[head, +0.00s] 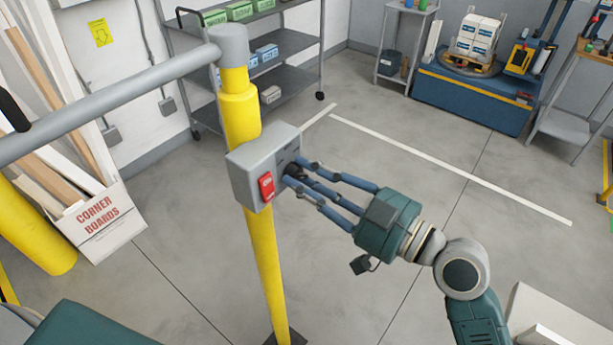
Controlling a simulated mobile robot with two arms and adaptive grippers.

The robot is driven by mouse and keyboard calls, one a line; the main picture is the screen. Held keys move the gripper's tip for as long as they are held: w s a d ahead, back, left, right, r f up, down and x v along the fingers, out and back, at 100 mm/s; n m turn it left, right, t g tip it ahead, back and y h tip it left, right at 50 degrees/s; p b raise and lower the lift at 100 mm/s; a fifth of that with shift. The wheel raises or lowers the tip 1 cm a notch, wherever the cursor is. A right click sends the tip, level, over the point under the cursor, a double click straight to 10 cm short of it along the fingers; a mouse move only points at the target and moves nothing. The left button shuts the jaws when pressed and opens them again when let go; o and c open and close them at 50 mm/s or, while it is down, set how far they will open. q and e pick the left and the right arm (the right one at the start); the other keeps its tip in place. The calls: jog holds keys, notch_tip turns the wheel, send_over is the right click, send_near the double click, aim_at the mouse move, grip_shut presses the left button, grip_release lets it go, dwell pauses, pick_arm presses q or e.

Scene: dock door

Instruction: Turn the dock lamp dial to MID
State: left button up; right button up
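A grey control box (250,178) is mounted on a yellow post (264,255). A red rocker switch (266,186) sits on the box's front face. A dark dial (292,170) is on the same face, to the right of the switch, mostly hidden by fingers. My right gripper (298,176) reaches in from the right with its blue-grey fingertips at the dial. Whether the fingers press on the dial cannot be made out. The dial's markings and pointer are hidden. My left gripper is not in view.
A grey rail (110,95) runs left from the post top. A carton marked corner boards (98,222) stands at left. A grey shelf rack (285,42) is behind. A blue pallet machine (470,100) stands at the back right. The floor right of the post is mostly clear.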

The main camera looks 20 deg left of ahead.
jog(key=shift+f, duration=0.15)
grip_shut()
jog(key=shift+s+f+m+p, duration=0.1)
jog(key=shift+m+p, duration=0.95)
jog(key=shift+m, duration=1.6)
jog(key=shift+s+f+m+p, duration=0.1)
jog(key=shift+m+p, duration=0.9)
jog(key=shift+m, duration=1.65)
jog(key=o, duration=1)
grip_release()
jog(key=v, duration=1.2)
jog(key=shift+r, duration=0.25)
